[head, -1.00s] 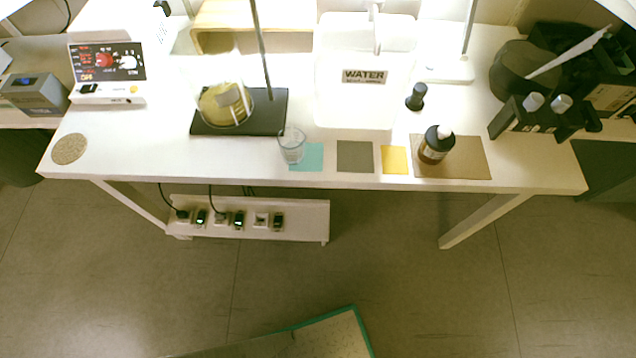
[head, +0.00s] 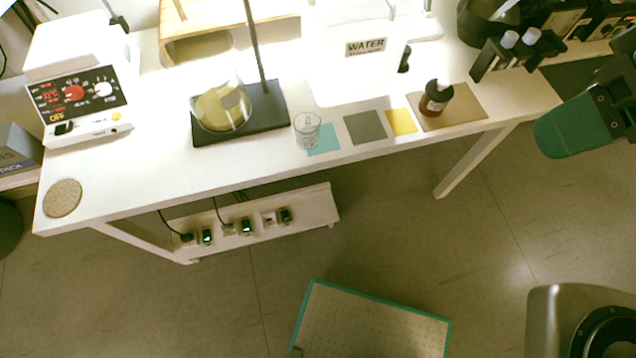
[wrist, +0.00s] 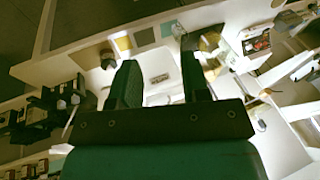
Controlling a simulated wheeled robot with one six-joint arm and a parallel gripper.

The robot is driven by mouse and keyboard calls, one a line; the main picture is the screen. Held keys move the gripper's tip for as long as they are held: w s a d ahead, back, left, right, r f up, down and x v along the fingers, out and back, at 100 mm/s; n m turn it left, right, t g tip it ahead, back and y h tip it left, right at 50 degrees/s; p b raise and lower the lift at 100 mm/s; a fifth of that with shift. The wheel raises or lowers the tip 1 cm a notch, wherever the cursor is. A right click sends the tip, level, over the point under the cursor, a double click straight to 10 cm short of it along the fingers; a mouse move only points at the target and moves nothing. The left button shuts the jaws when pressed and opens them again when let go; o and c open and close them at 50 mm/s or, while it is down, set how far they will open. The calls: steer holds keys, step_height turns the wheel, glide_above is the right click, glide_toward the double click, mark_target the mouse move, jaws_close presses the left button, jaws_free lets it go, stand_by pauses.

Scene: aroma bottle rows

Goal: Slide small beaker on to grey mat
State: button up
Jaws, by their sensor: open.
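The small clear beaker (head: 307,131) stands upright at the left edge of the teal mat (head: 325,143), near the table's front. The grey mat (head: 365,127) lies bare just right of the teal mat. In the wrist view, the grey mat (wrist: 144,38) and the teal mat (wrist: 167,29) show small beyond the fingers, with the beaker (wrist: 178,30) beside the teal one. My gripper (wrist: 159,60) is open and empty, well away from the beaker. A green part of my arm shows at the right edge of the head view; its fingertips cannot be made out there.
A yellow mat (head: 401,121) and a brown mat (head: 470,104) with a dark bottle (head: 436,98) lie further right. A black stand base (head: 270,113) with a flask (head: 222,107) is left of the beaker. The WATER container (head: 350,80) stands behind the mats.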

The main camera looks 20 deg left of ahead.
steer(key=shift+a, duration=0.35)
steer(key=o, duration=0.7)
steer(key=shift+n+t+y, duration=0.4)
steer(key=shift+t+y, duration=0.1)
steer(key=b+x, duration=0.4)
steer(key=d+b+x, duration=0.1)
steer(key=b+x, duration=0.1)
steer(key=shift+w+a+f+b, duration=0.1)
steer(key=shift+w+f+b, duration=0.25)
steer(key=shift+w, duration=0.05)
steer(key=shift+o, duration=0.2)
steer(key=w+a+f+n+t+y+b, duration=0.1)
steer(key=a+f+t+y+b, duration=0.2)
steer(key=f+b, duration=0.6)
steer(key=w+a+f+n+t+y+b, duration=0.1)
steer(key=a+f+b, duration=0.5)
steer(key=b, duration=1.3)
steer(key=w+a+f+n+t+y+b, duration=0.1)
steer(key=a+f+t+y+b, duration=0.3)
steer(key=f+b, duration=0.8)
steer(key=w+y+b, duration=0.1)
steer(key=y+b, duration=0.1)
steer(key=shift+w+a+f+n+t+b, duration=0.25)
steer(key=shift+f+n+t+b, duration=0.05)
steer(key=shift+f+n+b, duration=0.1)
